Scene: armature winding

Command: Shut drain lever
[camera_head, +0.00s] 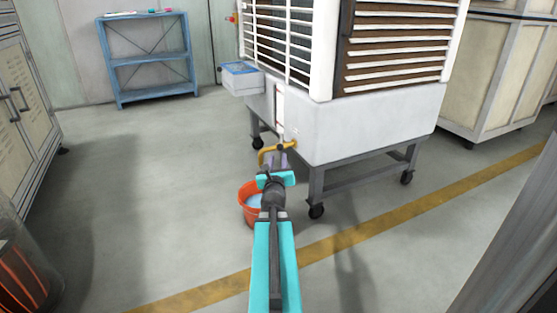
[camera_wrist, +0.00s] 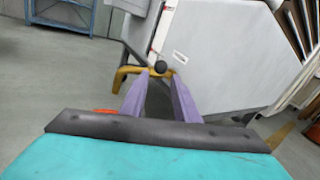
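The drain on the cooler's lower corner is a yellow bent spout (camera_head: 265,152) with a dark round knob (camera_head: 282,147), which seems to be the drain lever's end. In the wrist view the spout (camera_wrist: 124,75) bends down to the left and the knob (camera_wrist: 160,66) faces me. My gripper (camera_head: 278,157) is right in front of the drain. Its two purple fingers, also in the wrist view (camera_wrist: 159,76), stand apart, with the knob seen just beyond and between their tips. I cannot tell whether they touch it. The lever's arm is not clearly visible.
An orange bucket (camera_head: 247,210) with bluish water stands on the floor under the drain, partly hidden by my arm. The white cooler (camera_head: 365,125) stands on a grey wheeled frame (camera_head: 360,174). A blue-white box (camera_head: 242,80) is on its left side. Floor to the left is clear.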

